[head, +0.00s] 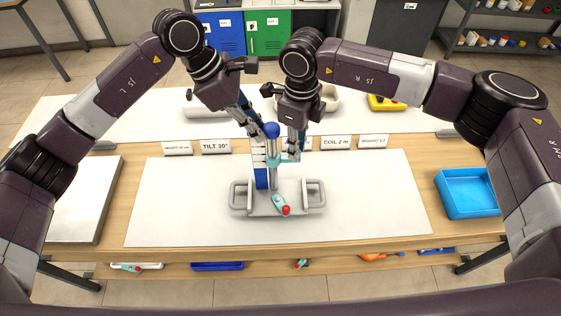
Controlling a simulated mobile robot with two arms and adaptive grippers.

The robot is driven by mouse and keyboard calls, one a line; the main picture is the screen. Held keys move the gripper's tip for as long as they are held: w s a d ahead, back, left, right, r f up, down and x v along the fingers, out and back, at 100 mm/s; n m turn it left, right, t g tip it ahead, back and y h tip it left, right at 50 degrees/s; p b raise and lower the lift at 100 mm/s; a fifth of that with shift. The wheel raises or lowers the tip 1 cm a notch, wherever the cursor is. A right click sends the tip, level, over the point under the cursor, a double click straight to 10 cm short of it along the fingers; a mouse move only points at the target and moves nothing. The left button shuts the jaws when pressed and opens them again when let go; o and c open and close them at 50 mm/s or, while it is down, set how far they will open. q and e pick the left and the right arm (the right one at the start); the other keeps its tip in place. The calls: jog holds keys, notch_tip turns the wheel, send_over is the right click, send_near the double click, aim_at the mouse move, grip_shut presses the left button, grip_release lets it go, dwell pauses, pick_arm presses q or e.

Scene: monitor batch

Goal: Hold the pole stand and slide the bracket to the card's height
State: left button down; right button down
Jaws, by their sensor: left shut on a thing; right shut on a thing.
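The pole stand has a grey base with a loop handle at each side (240,197), an upright pole (273,182) and a blue ball (271,130) on top. The teal bracket (275,160) sits around the upper part of the pole. My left gripper (258,127) is shut on the pole stand near its top, beside the ball. My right gripper (293,153) is lower and shut on the right end of the bracket. A height card (177,148) stands at the back left of the mat; its number is too small to read. The fingers partly hide the pole's top.
A teal piece with a red end (280,204) is at the base's front. Other cards read tilt (216,146) and coil (336,142). A blue tray (468,192) is at the right, a grey panel (83,200) at the left. The white mat (370,205) is clear beside the stand.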

jog(key=shift+r, duration=1.25)
jog(key=c, duration=1.7)
grip_release()
jog(key=shift+c, duration=0.2)
notch_tip(320, 180, up, 12)
